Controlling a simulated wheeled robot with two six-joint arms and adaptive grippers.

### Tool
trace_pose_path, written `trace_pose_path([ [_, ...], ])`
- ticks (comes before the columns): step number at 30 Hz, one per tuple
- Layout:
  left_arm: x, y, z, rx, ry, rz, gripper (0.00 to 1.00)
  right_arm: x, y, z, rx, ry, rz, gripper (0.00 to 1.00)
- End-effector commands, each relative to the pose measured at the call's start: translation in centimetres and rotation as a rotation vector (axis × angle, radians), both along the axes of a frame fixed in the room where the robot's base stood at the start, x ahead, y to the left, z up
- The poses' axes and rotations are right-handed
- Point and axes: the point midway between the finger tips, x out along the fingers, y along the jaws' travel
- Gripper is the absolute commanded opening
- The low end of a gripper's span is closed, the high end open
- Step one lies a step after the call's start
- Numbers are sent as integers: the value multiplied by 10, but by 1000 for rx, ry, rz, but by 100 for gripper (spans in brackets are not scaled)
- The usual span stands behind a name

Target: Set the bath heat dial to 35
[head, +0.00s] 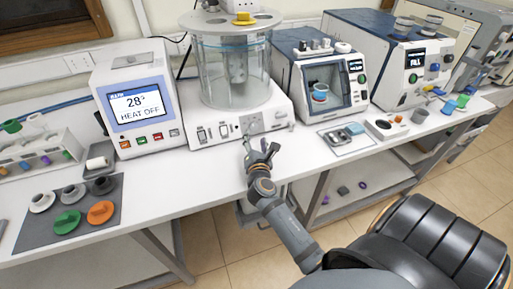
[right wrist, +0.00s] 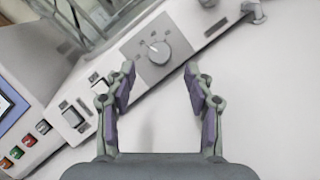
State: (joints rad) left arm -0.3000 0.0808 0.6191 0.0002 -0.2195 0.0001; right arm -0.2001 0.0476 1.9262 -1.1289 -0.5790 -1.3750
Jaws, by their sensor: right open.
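The bath (head: 235,70) is a clear glass vessel on a white base, with a grey round dial (right wrist: 155,50) on the base's front panel. The dial also shows in the head view (head: 250,123), with small marks around it that I cannot read. A display box (head: 138,103) left of the bath reads "BATH 28° HEAT OFF". My right gripper (right wrist: 160,72) is open and empty in front of the dial, its fingertips apart on either side of it in the right wrist view. In the head view the right gripper (head: 259,147) is just below the panel. My left gripper is not in view.
Rocker switches (right wrist: 72,116) sit on the panel left of the dial. A grey mat (head: 70,235) with several round caps lies at the left. A blue and white instrument (head: 320,75) stands right of the bath. The white bench in front of the panel is clear.

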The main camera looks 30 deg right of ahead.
Motion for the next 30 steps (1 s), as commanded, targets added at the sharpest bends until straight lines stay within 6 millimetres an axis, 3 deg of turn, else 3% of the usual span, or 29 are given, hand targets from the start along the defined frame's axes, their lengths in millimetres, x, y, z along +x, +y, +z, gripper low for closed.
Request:
trace_pose_path([
  [3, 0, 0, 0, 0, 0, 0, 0, -25, 14, 1, 5, 2, -1, 53],
  [9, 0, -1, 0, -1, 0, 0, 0, -50, 28, 4, 2, 1, -1, 53],
  [30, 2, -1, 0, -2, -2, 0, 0, -55, 31, 6, -2, -1, 0, 53],
])
